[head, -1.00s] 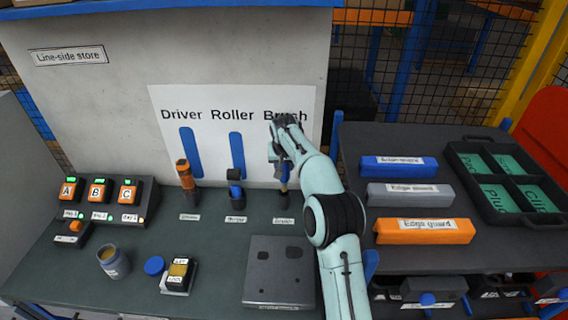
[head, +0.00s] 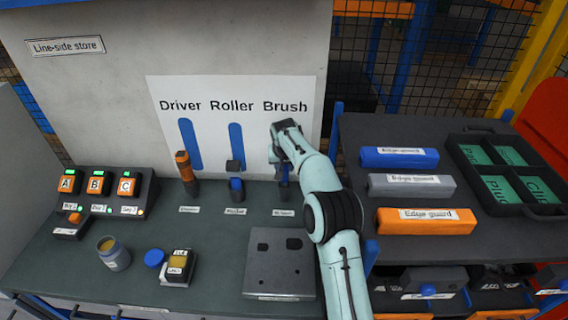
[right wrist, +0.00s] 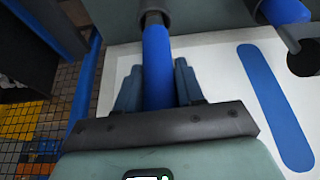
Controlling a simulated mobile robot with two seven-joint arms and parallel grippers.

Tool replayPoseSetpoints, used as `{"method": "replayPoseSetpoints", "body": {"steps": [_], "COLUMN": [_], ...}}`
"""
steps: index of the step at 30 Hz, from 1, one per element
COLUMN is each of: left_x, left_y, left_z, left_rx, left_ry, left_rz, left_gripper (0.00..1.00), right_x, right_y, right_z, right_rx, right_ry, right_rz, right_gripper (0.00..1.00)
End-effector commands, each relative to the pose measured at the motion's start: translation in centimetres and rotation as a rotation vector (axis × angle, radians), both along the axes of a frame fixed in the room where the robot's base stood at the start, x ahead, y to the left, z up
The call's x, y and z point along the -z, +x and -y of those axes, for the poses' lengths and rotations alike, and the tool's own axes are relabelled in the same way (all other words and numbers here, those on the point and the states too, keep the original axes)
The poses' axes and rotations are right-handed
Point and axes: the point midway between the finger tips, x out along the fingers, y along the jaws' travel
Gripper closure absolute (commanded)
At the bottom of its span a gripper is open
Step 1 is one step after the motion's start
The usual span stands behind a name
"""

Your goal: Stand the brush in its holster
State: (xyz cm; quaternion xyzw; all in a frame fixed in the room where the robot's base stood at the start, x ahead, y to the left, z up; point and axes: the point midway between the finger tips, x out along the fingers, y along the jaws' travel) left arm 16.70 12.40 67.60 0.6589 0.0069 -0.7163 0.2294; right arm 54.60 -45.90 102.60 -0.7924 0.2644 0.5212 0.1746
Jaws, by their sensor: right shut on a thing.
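The brush shows its blue handle (right wrist: 157,65) upright between the fingers of my right gripper (right wrist: 158,85) in the right wrist view. The gripper is shut on the handle. In the head view my right gripper (head: 282,158) is in front of the "Brush" space on the white board, pointing down. The brush's dark holster (head: 285,194) is directly below, behind a small label. The handle's far end meets a dark ring (right wrist: 152,18). The arm hides most of the brush, and I cannot tell how deep it sits. My left gripper is not in view.
The orange driver (head: 186,172) and the blue-and-black roller (head: 236,186) stand to the left in their holsters. A grey plate (head: 280,270) lies in front. A cup (head: 113,254) and button boxes (head: 97,184) are further left. Edge guards (head: 425,221) lie on the right table.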

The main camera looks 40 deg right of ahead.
Motion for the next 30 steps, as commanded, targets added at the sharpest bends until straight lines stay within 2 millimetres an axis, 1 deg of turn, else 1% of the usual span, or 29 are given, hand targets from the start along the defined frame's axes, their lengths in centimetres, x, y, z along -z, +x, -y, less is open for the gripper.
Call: {"method": "replayPoseSetpoints", "body": {"steps": [24,30], "left_x": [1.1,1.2], "left_y": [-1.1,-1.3], "left_z": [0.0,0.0], "left_rx": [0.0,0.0], "left_ry": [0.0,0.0], "left_rz": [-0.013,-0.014], "left_gripper": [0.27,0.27], "right_x": [3.4,3.8], "right_y": [0.0,0.0], "right_z": [0.0,0.0], "right_rx": [0.001,0.001], "right_ry": [0.0,0.0], "right_rz": [0.0,0.001], "right_gripper": [0.93,0.93]}}
